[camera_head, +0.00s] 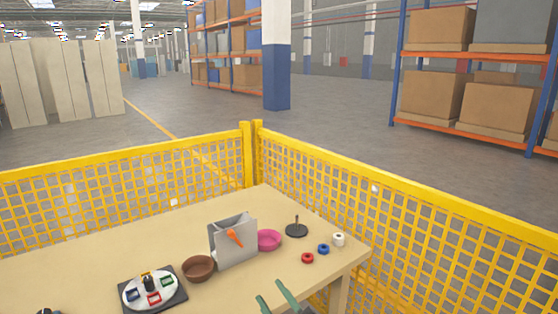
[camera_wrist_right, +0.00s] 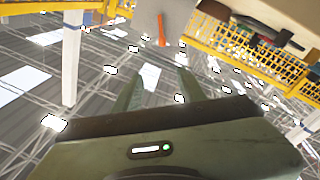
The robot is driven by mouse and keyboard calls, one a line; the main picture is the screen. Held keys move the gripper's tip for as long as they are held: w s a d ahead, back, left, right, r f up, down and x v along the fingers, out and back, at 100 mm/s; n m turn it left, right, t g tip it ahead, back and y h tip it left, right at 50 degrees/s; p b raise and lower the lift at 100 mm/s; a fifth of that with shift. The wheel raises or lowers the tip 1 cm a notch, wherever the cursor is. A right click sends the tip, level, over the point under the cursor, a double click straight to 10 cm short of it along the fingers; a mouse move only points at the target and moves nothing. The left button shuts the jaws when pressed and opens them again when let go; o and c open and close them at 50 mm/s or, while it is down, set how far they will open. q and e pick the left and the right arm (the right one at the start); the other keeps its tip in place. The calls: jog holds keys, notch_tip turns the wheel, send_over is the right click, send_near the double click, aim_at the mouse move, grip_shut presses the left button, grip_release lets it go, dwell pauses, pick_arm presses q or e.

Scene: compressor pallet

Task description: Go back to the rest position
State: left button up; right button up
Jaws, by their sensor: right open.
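My right gripper (camera_head: 272,292) shows at the bottom edge of the head view, its two green fingers apart. It is over or in front of the table's near side, with nothing visible between the fingers. In the right wrist view its fingers (camera_wrist_right: 158,82) are also spread and empty. The container also shows tilted in the right wrist view (camera_wrist_right: 175,14).
Yellow mesh fencing (camera_head: 420,215) encloses the table's far sides.

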jog(key=s+d+f+m+g+h, duration=0.2)
jog(key=s+d+f, duration=0.2)
jog(key=f, duration=0.9)
jog(key=s+d+f+m+g+h, duration=0.25)
jog(key=s+d+f, duration=0.2)
jog(key=f, duration=0.85)
jog(key=s+d+f+m+g+h, duration=0.1)
jog(key=s+d+f+g+h, duration=0.2)
jog(key=f, duration=1)
jog(key=s+d+f+m+g, duration=0.1)
jog(key=s+d+f, duration=0.2)
jog(key=s+f, duration=0.3)
jog(key=s+d+f+m+g+h, duration=0.1)
jog(key=s+d+f+g, duration=0.2)
jog(key=s, duration=0.4)
jog(key=s+d+f+m, duration=0.1)
jog(key=s+d+f, duration=0.1)
jog(key=s+f, duration=0.45)
jog(key=s+d+f+g, duration=0.2)
jog(key=s, duration=0.8)
jog(key=s+d+f+m+g+h, duration=0.1)
jog(key=s+d+f+g, duration=0.1)
jog(key=s, duration=0.8)
jog(key=shift+s+d+f, duration=0.15)
jog(key=shift+d+f, duration=0.25)
jog(key=shift+d, duration=0.05)
pick_arm(q)
jog(key=shift+a, duration=0.15)
